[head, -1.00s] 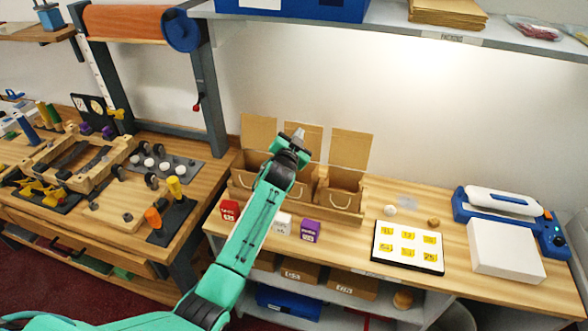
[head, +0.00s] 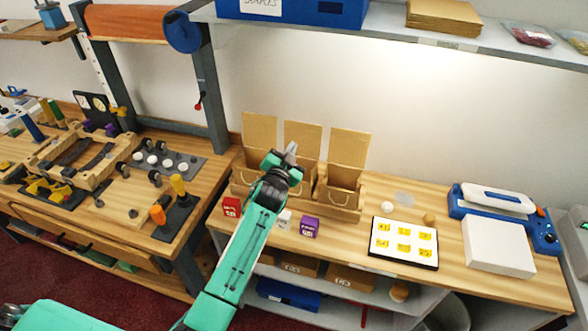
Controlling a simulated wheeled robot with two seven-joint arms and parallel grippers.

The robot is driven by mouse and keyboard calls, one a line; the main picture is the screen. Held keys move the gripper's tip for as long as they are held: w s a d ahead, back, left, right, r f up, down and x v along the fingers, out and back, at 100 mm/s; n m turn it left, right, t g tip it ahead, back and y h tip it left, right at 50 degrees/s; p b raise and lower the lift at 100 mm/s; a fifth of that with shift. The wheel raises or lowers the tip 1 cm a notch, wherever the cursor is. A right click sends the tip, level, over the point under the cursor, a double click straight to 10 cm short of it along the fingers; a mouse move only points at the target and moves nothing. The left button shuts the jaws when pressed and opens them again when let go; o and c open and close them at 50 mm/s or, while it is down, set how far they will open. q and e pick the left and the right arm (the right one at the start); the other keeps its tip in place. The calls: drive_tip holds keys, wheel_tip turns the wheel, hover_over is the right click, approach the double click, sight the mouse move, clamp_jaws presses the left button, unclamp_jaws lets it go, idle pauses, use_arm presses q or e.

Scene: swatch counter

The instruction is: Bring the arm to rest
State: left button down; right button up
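My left arm reaches in from the lower left, and its gripper (head: 291,149) is above the row of open cardboard boxes on the counter, in front of the middle box's lid. The fingertips are small and point up and away. I cannot tell whether they are open or shut, and no held thing shows. My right gripper is not in view.
Three lidded boxes (head: 341,186) stand at the counter's back. Red (head: 232,206), white and purple (head: 309,227) blocks sit in front. A swatch board (head: 404,243), white box (head: 499,246) and blue sealer (head: 545,236) are to the right. A wooden workbench (head: 120,215) stands left.

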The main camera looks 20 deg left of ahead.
use_arm(q)
drive_tip(key=s+a+f+n+g+y, duration=0.1)
drive_tip(key=s+a+f+g, duration=0.2)
drive_tip(key=s, duration=0.5)
drive_tip(key=s+f+n+g, duration=0.1)
drive_tip(key=s+f+g, duration=0.1)
drive_tip(key=s+f, duration=0.4)
drive_tip(key=s+a+f+n+g+y, duration=0.1)
drive_tip(key=s+a+f+n+g, duration=0.15)
drive_tip(key=s, duration=0.65)
drive_tip(key=s+d+g+h, duration=0.2)
drive_tip(key=s+g, duration=0.5)
drive_tip(key=s, duration=1.7)
wheel_tip(320, 180, down, 34)
drive_tip(key=g+b, duration=0.1)
drive_tip(key=b, duration=0.3)
drive_tip(key=s+a+f+g+b, duration=0.1)
drive_tip(key=s+a+f, duration=0.3)
drive_tip(key=s+f, duration=1.5)
wheel_tip(320, 180, down, 4)
drive_tip(key=shift+s+f+y+b, duration=0.1)
drive_tip(key=shift+s+y+b, duration=0.15)
drive_tip(key=shift+b, duration=0.6)
